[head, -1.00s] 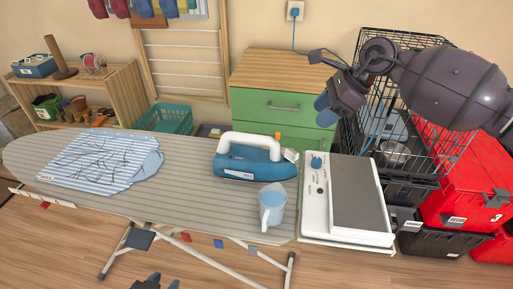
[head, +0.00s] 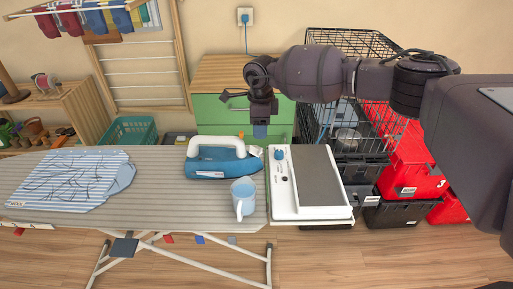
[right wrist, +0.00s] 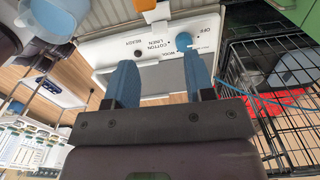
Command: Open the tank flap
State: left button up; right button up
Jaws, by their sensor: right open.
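The blue iron (head: 218,162) with a white handle lies on the ironing board (head: 170,208), left of the white control station (head: 282,205). A small orange part (head: 241,135) shows at the right end of its handle; I cannot clearly make out the flap or its state. My right gripper (head: 260,132) points down beside the iron's right end, above the station's back edge, apart from the iron. In the right wrist view its blue fingers (right wrist: 161,82) are spread and empty, over the station's labelled panel (right wrist: 150,50). My left gripper is out of view.
A blue-white jug (head: 243,197) stands on the board in front of the iron. A wire cage (head: 340,45) and red and black totes (head: 408,182) stand at the right. A green drawer cabinet (head: 210,108) is behind.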

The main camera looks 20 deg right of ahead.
aim_at(260, 151)
notch_tip(260, 151, down, 8)
jog(key=shift+f+b, duration=0.1)
jog(key=shift+b, duration=0.25)
jog(key=c, duration=0.7)
